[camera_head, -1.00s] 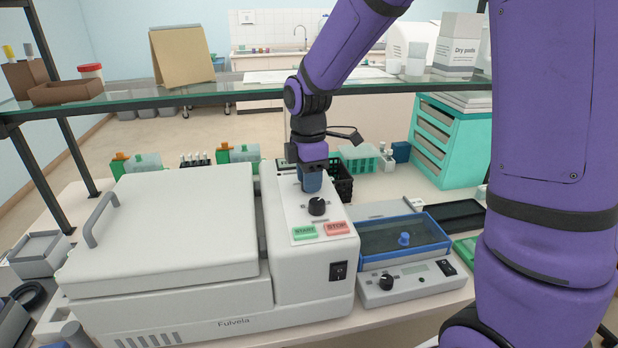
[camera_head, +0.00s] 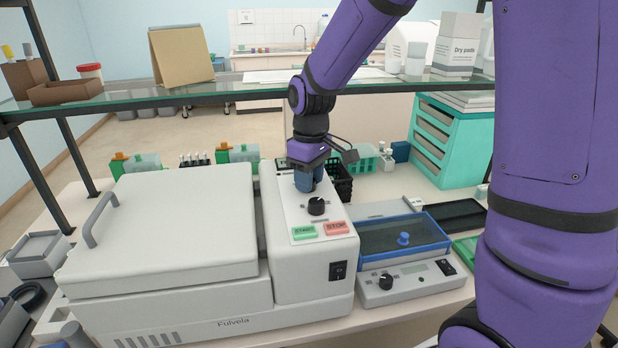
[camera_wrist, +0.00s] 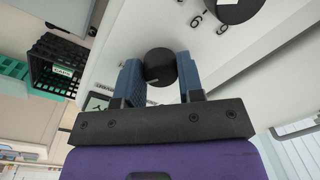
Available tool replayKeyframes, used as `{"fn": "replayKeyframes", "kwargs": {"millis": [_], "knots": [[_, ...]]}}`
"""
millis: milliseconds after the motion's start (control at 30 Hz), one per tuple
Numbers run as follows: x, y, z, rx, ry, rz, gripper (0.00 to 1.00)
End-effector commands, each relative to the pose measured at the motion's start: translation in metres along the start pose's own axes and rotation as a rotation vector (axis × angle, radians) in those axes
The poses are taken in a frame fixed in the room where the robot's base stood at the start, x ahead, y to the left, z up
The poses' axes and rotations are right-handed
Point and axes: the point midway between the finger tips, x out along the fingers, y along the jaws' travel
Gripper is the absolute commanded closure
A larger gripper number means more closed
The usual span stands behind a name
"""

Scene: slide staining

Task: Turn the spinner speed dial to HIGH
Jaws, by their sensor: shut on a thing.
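The spinner (camera_head: 185,215) is a white machine with a closed lid and a control panel on its right side. My gripper (camera_head: 306,185) points down at the rear of that panel. In the wrist view my gripper (camera_wrist: 160,64) has its two blue fingers shut on either side of a black round knob, which I take to be the spinner speed dial (camera_wrist: 159,68). The dial is hidden in the head view. Its pointer and setting cannot be read. A printed label beside the left finger is partly hidden.
A second black dial (camera_head: 316,206) with numbers around it is just in front of my gripper. Green START (camera_head: 304,232) and red STOP (camera_head: 337,228) buttons are nearer the front. A glass shelf (camera_head: 225,91) crosses behind my arm.

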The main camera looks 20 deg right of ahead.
Motion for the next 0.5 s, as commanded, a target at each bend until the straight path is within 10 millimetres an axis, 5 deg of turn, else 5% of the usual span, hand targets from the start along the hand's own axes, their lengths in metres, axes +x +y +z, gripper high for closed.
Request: {"fn": "replayKeyframes", "kwargs": {"millis": [500], "knots": [[-0.0014,0.0003,-0.0011,0.149,0.013,0.002,0.89]]}}
